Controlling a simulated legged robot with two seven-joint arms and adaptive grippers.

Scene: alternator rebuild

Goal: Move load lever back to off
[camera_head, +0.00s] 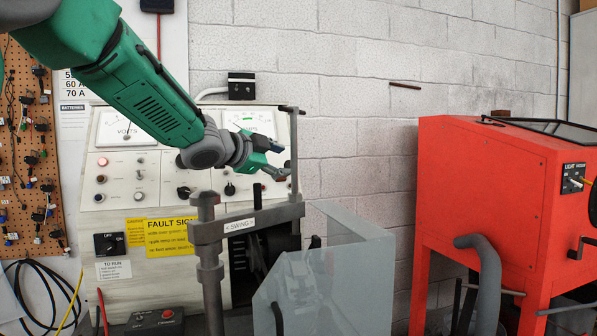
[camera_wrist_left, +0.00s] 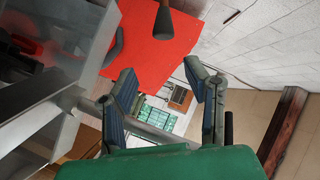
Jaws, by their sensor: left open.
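My left gripper (camera_head: 279,160) is open and empty in front of the upper right part of the test bench panel (camera_head: 119,179). Its two fingers also show apart in the left wrist view (camera_wrist_left: 162,82), with nothing between them. A grey upright bar (camera_head: 294,140) with a dark piece at its top stands just right of the fingers. Black knobs (camera_head: 230,189) sit on the panel below the gripper. I cannot tell which control is the load lever; no label for it is readable. My arm hides part of the panel and meters. My right gripper is out of view.
A grey swing arm (camera_head: 262,216) marked SWING crosses below the gripper, on a post (camera_head: 209,265). A translucent guard (camera_head: 345,270) stands below it. A red cabinet (camera_head: 480,190) is at the right. A dark cone-shaped piece (camera_wrist_left: 175,25) shows in the wrist view.

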